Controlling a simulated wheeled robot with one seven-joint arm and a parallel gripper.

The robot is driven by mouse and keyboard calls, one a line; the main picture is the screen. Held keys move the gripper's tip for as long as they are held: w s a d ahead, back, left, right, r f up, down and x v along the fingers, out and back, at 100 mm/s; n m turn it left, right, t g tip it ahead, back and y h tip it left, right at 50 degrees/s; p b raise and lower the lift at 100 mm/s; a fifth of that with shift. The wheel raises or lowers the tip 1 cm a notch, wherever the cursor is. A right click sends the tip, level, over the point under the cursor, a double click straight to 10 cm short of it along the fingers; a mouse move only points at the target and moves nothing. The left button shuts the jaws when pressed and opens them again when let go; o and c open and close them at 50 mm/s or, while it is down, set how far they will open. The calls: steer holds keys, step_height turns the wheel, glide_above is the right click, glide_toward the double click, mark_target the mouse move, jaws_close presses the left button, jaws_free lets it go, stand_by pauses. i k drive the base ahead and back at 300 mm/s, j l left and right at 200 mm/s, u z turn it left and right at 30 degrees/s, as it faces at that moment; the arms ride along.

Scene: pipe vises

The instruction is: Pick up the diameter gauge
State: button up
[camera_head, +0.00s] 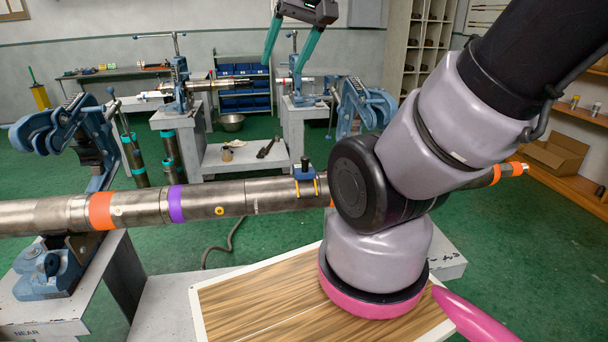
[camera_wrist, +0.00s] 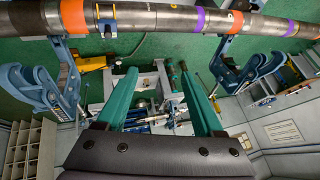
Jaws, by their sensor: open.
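A small blue block with a black knob and two yellow prongs sits on top of the long steel pipe (camera_head: 235,199) in the head view; it looks like the diameter gauge (camera_head: 304,172). In the wrist view a small piece with yellow marks on the pipe, near the top left, seems to be the same gauge (camera_wrist: 107,21). My gripper (camera_head: 282,66) has teal fingers pointing down, well apart from the gauge, at the top of the head view. In the wrist view my gripper (camera_wrist: 158,75) is open, with nothing between its fingers.
A wood-topped table (camera_head: 262,305) lies below my arm. Workbenches with more vises (camera_head: 180,88) and a shelf (camera_head: 413,45) stand behind.

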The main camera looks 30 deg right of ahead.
mark_target(304, 170)
steer(key=i+j+z, duration=0.1)
steer(key=z, duration=0.35)
steer(key=i+j+z, duration=0.1)
steer(key=j+z, duration=0.15)
steer(key=z, duration=0.15)
steer(key=j+z, duration=0.2)
steer(key=z, duration=0.25)
steer(key=i+j, duration=0.05)
